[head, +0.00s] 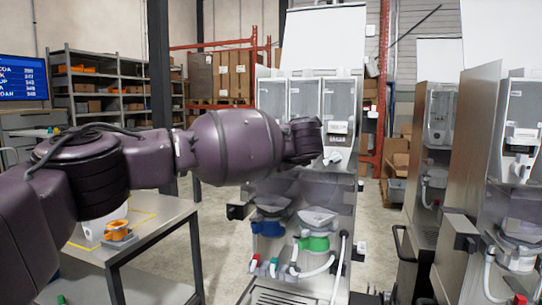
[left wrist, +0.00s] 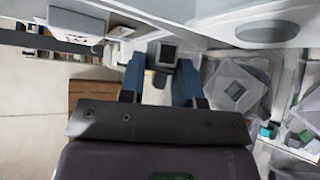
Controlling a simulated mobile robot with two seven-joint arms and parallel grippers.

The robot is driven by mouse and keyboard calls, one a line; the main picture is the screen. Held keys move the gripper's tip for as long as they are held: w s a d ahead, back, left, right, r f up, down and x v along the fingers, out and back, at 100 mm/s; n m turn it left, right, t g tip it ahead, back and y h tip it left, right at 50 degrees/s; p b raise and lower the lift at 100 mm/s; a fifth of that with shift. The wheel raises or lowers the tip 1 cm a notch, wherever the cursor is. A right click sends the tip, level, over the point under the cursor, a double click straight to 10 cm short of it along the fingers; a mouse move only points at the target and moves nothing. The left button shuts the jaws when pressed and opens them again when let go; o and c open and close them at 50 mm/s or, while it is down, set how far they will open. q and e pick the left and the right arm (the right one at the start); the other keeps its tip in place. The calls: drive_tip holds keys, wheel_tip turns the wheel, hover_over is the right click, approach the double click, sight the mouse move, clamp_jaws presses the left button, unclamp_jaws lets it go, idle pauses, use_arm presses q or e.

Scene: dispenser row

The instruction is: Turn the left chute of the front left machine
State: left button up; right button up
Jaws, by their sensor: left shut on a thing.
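The front left machine (head: 345,190) is a steel dispenser with clear canisters along its top. My left arm crosses in front of it and hides its left and middle chutes in the head view. A white chute (head: 337,157) under the right canister shows clear of the arm. In the left wrist view, my left gripper (left wrist: 161,66) has its two blue fingers on either side of a small grey block with a square dark face, which looks like the left chute (left wrist: 166,52). The fingers are shut on it. The fingertips are hidden in the head view. My right gripper is not in view.
Grey funnels with a blue collar (head: 268,228) and a green collar (head: 315,243) sit lower in the machine. A second machine (head: 517,150) stands at the right. A table (head: 160,222) with an orange-topped item stands at the left. Open floor lies between table and machine.

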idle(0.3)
use_arm(q)
drive_tip(key=o, duration=0.6)
drive_tip(key=v, duration=1.1)
drive_tip(key=shift+o, duration=0.2)
drive_tip(key=shift+f, duration=0.1)
